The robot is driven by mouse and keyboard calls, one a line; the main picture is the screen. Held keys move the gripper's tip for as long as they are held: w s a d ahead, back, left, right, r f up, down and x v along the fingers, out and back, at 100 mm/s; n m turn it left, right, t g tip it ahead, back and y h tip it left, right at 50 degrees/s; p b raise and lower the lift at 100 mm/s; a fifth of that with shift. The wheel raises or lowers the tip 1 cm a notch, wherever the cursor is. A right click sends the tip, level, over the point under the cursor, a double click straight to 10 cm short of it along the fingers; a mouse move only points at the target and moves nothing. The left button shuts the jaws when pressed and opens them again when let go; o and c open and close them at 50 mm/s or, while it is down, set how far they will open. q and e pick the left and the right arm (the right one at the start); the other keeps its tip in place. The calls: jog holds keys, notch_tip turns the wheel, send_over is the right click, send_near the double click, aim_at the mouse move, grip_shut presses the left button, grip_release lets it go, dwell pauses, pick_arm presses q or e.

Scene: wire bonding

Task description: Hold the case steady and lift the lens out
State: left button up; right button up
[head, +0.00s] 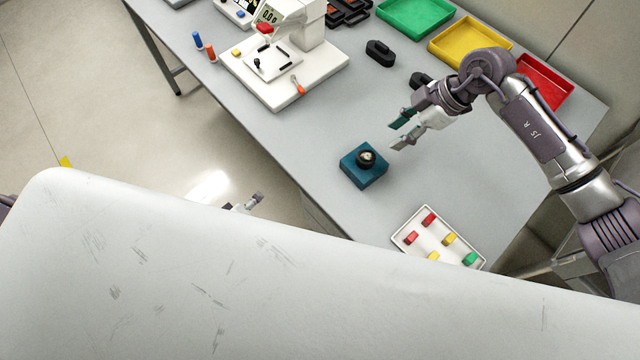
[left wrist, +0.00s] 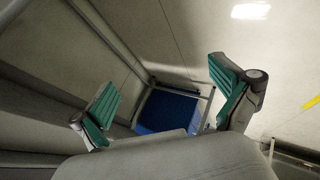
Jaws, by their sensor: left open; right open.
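The teal case (head: 363,167) sits on the grey table near its front edge. The lens (head: 367,157), dark with a light ring, sits in the top of the case. My right gripper (head: 398,135) is open and empty, above and to the right of the case, not touching it. My left gripper is mostly hidden in the head view, where only a small tip (head: 250,203) shows past my white body, off the table. In the left wrist view my left gripper (left wrist: 165,95) is open and empty, with teal finger pads apart.
A white tray (head: 408,238) with several coloured blocks lies in front of the case. A white machine (head: 285,70) stands behind left. Green (head: 415,18), yellow (head: 470,42) and red (head: 545,85) trays line the back. Black parts (head: 380,53) lie between. A blue object (left wrist: 168,112) shows below my left gripper.

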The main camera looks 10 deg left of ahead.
aim_at(358, 168)
pick_arm(q)
jog(key=w+a+r+n+t, duration=0.3)
jog(key=w+r+n, duration=0.3)
jog(key=r, duration=0.4)
jog(key=w+a+r+n+t, duration=0.35)
jog(key=w+r, duration=0.45)
jog(key=r, duration=0.3)
jog(key=s+d+n+h, duration=0.1)
jog(key=s+d+n, duration=0.1)
jog(key=d, duration=0.4)
jog(key=s+d+r+n+g+h, duration=0.1)
jog(key=s+d+n+h, duration=0.1)
jog(key=d, duration=0.4)
jog(key=s+d+r+n+g+h, duration=0.1)
jog(key=s+d+n+h, duration=0.1)
jog(key=d, duration=0.5)
jog(key=shift+s, duration=0.75)
jog(key=s+d+h, duration=0.1)
jog(key=s+d, duration=0.1)
jog(key=d, duration=0.1)
jog(key=s+d+r+n+g+h, duration=0.1)
jog(key=s+d, duration=0.1)
jog(key=d, duration=0.1)
jog(key=s+d+r+n+g+h, duration=0.1)
jog(key=d, duration=0.2)
jog(key=shift+s+d, duration=0.25)
jog(key=shift+s, duration=0.15)
jog(key=shift+w+d, duration=0.2)
jog(key=shift+d, duration=0.1)
jog(key=x, duration=1.3)
